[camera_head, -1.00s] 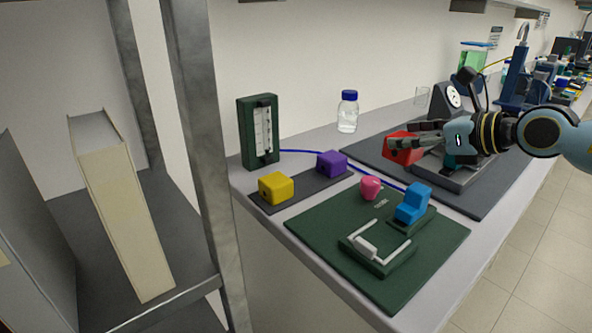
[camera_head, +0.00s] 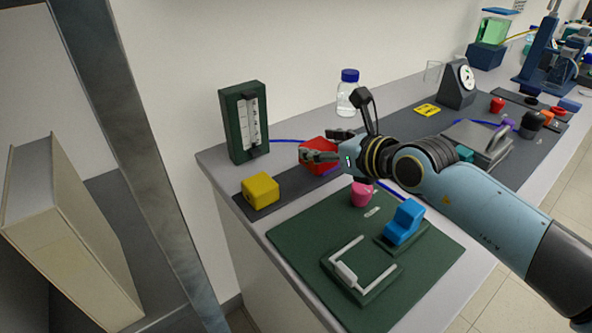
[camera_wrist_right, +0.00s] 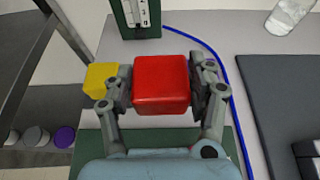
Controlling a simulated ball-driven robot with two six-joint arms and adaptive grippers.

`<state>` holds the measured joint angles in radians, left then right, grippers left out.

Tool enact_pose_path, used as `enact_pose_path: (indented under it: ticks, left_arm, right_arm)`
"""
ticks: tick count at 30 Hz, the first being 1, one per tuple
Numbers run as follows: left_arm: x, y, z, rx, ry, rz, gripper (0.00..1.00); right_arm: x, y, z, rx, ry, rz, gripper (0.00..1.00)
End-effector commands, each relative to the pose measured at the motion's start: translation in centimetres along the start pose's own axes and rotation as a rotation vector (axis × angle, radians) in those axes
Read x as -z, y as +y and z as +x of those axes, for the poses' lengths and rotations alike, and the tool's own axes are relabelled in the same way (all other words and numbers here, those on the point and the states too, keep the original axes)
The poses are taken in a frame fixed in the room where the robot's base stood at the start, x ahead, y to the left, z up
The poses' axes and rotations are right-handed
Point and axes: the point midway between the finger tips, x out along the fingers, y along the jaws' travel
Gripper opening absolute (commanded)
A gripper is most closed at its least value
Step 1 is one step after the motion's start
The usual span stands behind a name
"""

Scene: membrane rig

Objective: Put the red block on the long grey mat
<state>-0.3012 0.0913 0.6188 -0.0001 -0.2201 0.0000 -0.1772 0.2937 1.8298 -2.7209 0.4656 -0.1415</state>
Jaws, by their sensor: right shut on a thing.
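The red block (camera_head: 318,153) is held between the fingers of my right gripper (camera_head: 322,156), which is shut on it. In the right wrist view the red block (camera_wrist_right: 161,83) sits between both finger pads. The long, narrow dark grey mat (camera_head: 291,180) lies near the counter's left end, with the yellow block (camera_head: 260,190) on its near left part. The red block appears above the mat's far right part; the gap beneath it cannot be judged. The gripper and red block largely hide the purple block's place. My left gripper is not in view.
A green board (camera_head: 290,240) in front carries a pink piece (camera_head: 361,196), a blue stepped block (camera_head: 404,222) and a white-railed fixture (camera_head: 350,275). A green gauge (camera_head: 244,122) and a bottle (camera_head: 347,95) stand behind. A larger dark grey mat (camera_head: 405,122) lies to the right.

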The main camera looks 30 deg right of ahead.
Motion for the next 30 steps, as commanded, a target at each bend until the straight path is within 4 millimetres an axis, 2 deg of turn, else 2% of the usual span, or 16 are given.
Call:
enact_pose_path:
  ticks: [1, 3, 6, 9, 12, 19, 30]
  left_arm:
    - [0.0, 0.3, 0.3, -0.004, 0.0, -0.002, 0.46]
    - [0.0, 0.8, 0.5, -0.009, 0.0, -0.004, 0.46]
    - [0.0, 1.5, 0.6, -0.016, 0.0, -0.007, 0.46]
    - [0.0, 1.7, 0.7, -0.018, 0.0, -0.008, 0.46]
    - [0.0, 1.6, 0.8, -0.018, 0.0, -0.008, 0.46]
    - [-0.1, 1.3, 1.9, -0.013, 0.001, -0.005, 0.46]
    - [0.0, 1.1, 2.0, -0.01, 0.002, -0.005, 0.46]
  right_arm:
    - [0.1, 0.5, 1.6, -0.001, -0.004, 0.007, 0.17]
    - [0.5, 0.9, 3.3, 0.0, -0.002, 0.005, 0.17]
    - [0.8, 1.4, 5.2, -0.001, -0.001, 0.003, 0.17]
    - [0.9, 1.7, 6.3, -0.001, -0.002, 0.0, 0.17]
    - [1.4, 1.8, 6.8, -0.001, 0.0, -0.001, 0.17]
    - [4.6, 1.8, 8.1, 0.0, 0.001, -0.001, 0.17]
    - [4.9, 1.8, 8.2, 0.0, -0.001, -0.002, 0.17]
